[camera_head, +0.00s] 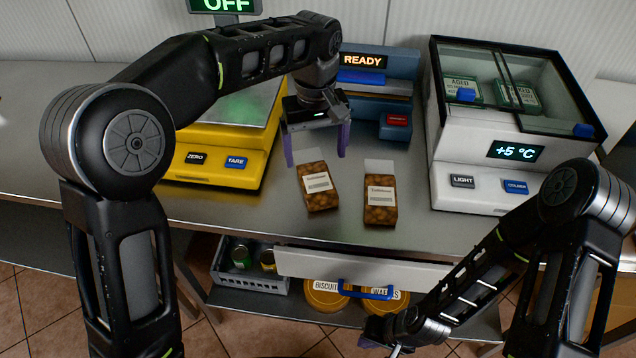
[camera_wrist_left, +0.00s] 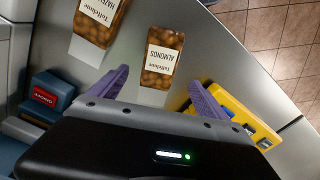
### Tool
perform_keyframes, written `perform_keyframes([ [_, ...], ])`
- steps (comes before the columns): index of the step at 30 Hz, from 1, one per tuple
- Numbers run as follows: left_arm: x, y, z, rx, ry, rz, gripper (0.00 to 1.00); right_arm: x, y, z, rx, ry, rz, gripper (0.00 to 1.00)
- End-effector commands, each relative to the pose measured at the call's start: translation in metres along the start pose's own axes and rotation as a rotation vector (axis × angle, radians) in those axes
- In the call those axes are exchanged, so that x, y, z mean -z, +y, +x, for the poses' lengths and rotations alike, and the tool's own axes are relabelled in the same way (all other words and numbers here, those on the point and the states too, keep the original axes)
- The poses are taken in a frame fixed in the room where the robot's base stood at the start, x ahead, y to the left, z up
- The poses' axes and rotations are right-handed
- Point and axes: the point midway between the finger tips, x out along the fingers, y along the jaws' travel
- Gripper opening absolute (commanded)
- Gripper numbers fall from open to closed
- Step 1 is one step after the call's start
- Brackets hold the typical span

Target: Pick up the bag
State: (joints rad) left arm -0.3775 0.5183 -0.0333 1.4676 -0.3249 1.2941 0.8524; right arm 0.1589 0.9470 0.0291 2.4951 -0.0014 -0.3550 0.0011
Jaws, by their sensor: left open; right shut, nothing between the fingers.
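The left bag (camera_head: 318,187) reads ALMONDS in the left wrist view (camera_wrist_left: 160,62). The right bag (camera_head: 380,195) shows a partly cut-off label in the left wrist view (camera_wrist_left: 98,25). My left gripper (camera_head: 316,150) is open and empty, with its purple fingers pointing down behind and above the left bag. In the left wrist view the almond bag shows between the fingertips (camera_wrist_left: 158,78), apart from them. My right gripper (camera_head: 385,343) is shut and empty, low in front of the counter.
A yellow scale (camera_head: 215,170) stands left of the bags, a blue READY machine (camera_head: 395,125) behind, and a cooler (camera_head: 465,180) at right. Below the counter are a drawer with a blue handle (camera_head: 365,290), a grey crate (camera_head: 250,280) and round yellow tins (camera_head: 325,295).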

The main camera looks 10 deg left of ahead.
Motion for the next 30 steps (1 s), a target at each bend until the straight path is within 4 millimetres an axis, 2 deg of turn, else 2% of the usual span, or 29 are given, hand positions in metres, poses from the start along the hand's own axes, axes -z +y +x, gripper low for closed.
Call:
perform_keyframes([
  [9, 0.000, 0.000, 0.001, 0.000, 0.000, 0.001, 0.87, 0.000, 0.000, -0.001, 0.000, 0.000, -0.001, 0.00],
  [18, 0.000, 0.000, 0.026, 0.000, 0.000, 0.001, 0.87, 0.000, -0.001, -0.002, 0.000, 0.001, 0.000, 0.00],
  [26, 0.000, 0.000, 0.026, 0.000, 0.000, 0.001, 0.87, 0.000, -0.001, -0.002, 0.000, 0.001, 0.000, 0.00],
  [30, -0.001, 0.000, 0.034, 0.002, -0.002, 0.001, 0.87, 0.000, -0.002, -0.004, 0.000, 0.000, 0.000, 0.00],
])
